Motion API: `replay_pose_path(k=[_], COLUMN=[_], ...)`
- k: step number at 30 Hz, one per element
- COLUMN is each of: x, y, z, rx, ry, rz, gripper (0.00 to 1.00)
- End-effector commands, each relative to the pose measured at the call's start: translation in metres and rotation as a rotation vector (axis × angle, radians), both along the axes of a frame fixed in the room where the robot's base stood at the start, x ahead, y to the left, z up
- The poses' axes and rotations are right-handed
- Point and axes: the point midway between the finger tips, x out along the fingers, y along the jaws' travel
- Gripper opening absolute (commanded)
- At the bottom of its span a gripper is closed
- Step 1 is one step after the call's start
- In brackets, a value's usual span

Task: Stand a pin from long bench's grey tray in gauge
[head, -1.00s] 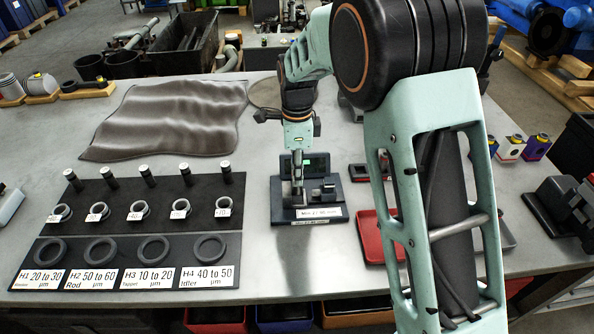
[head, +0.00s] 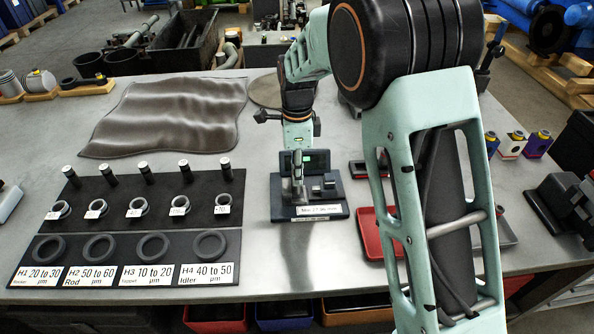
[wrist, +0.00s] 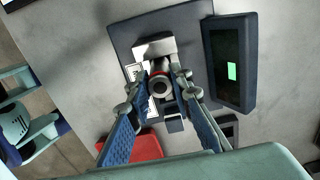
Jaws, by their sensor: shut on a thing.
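The gauge (head: 340,207) is a dark block on the bench with a white label at its front and a small display (head: 318,160) with a green patch. My gripper (head: 297,168) points down over the left part of the gauge. In the wrist view my gripper (wrist: 164,76) is shut on a round metal pin (wrist: 160,84), seen end-on in front of the gauge's pale metal part (wrist: 152,50). I cannot tell whether the pin's lower end touches the gauge. The grey tray (head: 510,240) is at the right, partly hidden behind my arm.
A red tray (head: 367,245) lies right of the gauge. A black rack (head: 110,215) at the left holds several standing black pins and labelled rings. Below it is a board (head: 75,275) with dark rings and labels. A brown mat (head: 175,115) lies behind; bench around the gauge's front is clear.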

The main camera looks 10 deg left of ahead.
Motion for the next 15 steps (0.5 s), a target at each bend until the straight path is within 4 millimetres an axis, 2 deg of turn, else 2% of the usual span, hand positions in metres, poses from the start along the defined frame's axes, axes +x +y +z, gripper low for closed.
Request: replay_pose_path(k=[15], x=[0.000], y=[0.000], z=[-0.012], rx=[0.000], ry=[-0.001], rz=[0.000], gripper=[0.00])
